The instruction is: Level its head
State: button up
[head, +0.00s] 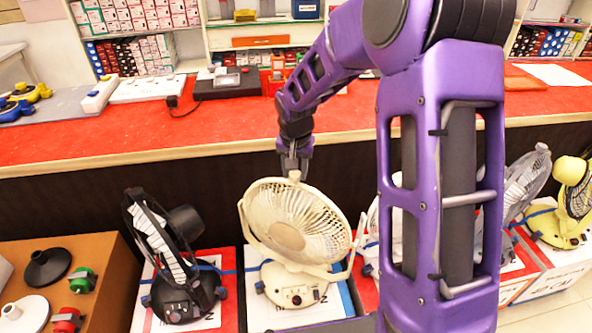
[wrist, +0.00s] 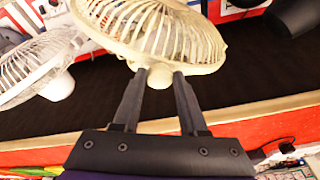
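A cream desk fan (head: 295,222) stands on a box in front of the counter, its round caged head tilted upward and its base (head: 293,287) below. My gripper (head: 295,168) reaches down from above to the top rear edge of this head. In the wrist view, the fan head (wrist: 150,30) has a small rounded cream knob (wrist: 160,75) at its rim. Part of the head is outside the wrist view.
A black fan (head: 175,262) stands close at the left. A grey fan (head: 525,180) and a yellow fan (head: 570,205) stand at the right. The red counter (head: 230,125) runs behind. My arm hides the area right of the cream fan.

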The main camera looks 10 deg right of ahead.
jog(key=o, duration=0.4)
jog(key=shift+s+a+f, duration=0.1)
jog(key=shift+s+a, duration=0.25)
jog(key=shift+s, duration=0.05)
jog(key=shift+o, duration=0.2)
jog(key=shift+d, duration=0.1)
jog(key=shift+w, duration=0.1)
jog(key=p+v, duration=0.3)
jog(key=v, duration=1.4)
jog(key=shift+r, duration=0.25)
jog(key=shift+w, duration=0.15)
